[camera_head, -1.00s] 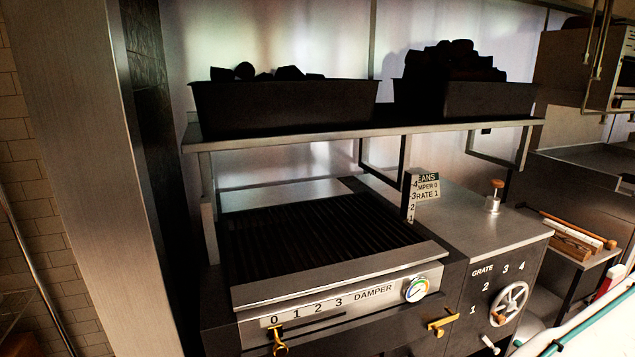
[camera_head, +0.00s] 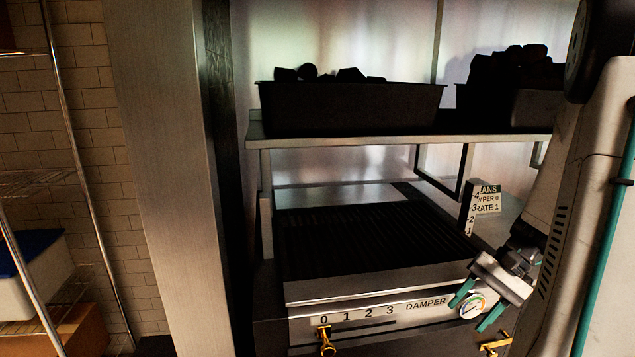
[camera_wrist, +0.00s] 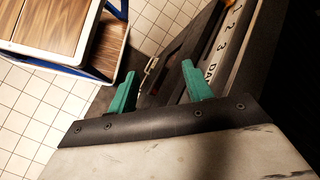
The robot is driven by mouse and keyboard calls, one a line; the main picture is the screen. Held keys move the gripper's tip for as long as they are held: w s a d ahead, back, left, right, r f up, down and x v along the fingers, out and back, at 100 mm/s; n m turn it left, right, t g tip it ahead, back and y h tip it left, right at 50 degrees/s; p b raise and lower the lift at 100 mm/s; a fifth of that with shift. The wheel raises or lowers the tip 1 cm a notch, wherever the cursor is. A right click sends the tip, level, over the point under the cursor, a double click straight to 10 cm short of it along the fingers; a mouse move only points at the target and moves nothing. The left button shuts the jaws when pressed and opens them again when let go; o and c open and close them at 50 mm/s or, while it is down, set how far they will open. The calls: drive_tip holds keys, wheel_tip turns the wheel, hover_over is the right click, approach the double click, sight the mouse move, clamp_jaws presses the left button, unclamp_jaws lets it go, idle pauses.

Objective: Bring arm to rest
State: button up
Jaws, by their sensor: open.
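My gripper (camera_head: 477,305) is open and empty in front of the grill's right front corner, by the round gauge (camera_head: 473,306). Its green fingers overlap the gauge in the head view. In the wrist view my gripper (camera_wrist: 160,88) points down past the grill's numbered front panel (camera_wrist: 228,42), with its two fingers apart and nothing between them. My arm covers the right side of the head view and hides the grate wheel and the counter there.
The grill (camera_head: 370,240) has a brass damper lever (camera_head: 325,340) at 0. Coal bins (camera_head: 350,108) stand on the shelf above. A metal post (camera_head: 175,180) and wire rack (camera_head: 60,190) are at left. A wood-topped cart (camera_wrist: 50,30) stands over the tiled floor (camera_wrist: 40,110).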

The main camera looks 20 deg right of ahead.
drive_tip(key=s+a+r+n+h, duration=0.2)
drive_tip(key=a+r+n+h, duration=0.2)
drive_tip(key=a+r, duration=0.3)
drive_tip(key=s+a+r+n+h, duration=0.3)
drive_tip(key=a+r+n, duration=0.3)
drive_tip(key=a, duration=1)
drive_tip(key=shift+a+r+n+t+h, duration=0.15)
drive_tip(key=shift+r+n+t+h, duration=0.2)
drive_tip(key=shift+n+h, duration=0.35)
drive_tip(key=shift+s+r, duration=0.1)
drive_tip(key=shift+c, duration=1.5)
